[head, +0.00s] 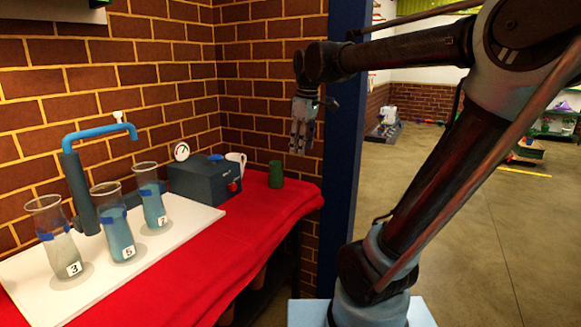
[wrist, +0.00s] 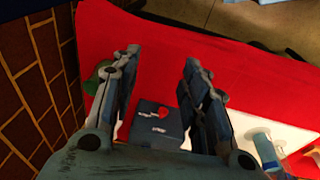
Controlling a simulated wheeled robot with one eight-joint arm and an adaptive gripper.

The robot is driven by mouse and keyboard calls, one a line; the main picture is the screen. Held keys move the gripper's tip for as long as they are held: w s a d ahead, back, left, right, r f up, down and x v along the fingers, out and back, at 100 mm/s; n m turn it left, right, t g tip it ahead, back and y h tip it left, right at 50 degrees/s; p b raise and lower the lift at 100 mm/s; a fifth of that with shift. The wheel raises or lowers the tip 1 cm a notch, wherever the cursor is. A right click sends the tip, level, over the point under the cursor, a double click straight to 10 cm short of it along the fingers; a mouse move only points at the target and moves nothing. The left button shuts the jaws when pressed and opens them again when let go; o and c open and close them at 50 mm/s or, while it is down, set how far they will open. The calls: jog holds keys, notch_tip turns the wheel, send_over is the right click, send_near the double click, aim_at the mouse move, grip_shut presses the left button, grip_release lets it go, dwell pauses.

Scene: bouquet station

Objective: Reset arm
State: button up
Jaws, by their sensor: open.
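My gripper (head: 302,137) hangs pointing down in the air above the far right end of the red-covered table (head: 215,262), in front of the brick corner. My arm reaches to it from the right of the head view. In the wrist view my gripper (wrist: 160,70) has its two fingers spread apart with nothing between them. Below the fingers lie the red cloth (wrist: 225,70) and a dark box (wrist: 155,122).
A white board (head: 185,240) bears vases numbered 3 (head: 62,250), 5 (head: 119,235) and another (head: 153,208) under a blue tap (head: 100,132). A dark gauge box (head: 200,182), white mug (head: 237,160) and green cup (head: 276,174) stand behind. A blue post (head: 347,120) stands beside the table.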

jog(key=s+d+f+m, duration=0.6)
jog(key=s+d+f, duration=0.2)
jog(key=f, duration=0.3)
jog(key=s+d+f+m+h, duration=0.1)
jog(key=s+d+f+m, duration=0.5)
jog(key=s+f, duration=0.4)
notch_tip(320, 180, down, 2)
jog(key=shift+d+f, duration=0.25)
jog(key=shift+d, duration=0.65)
jog(key=shift+w, duration=0.1)
jog(key=shift+c, duration=0.9)
jog(key=shift+a, duration=0.1)
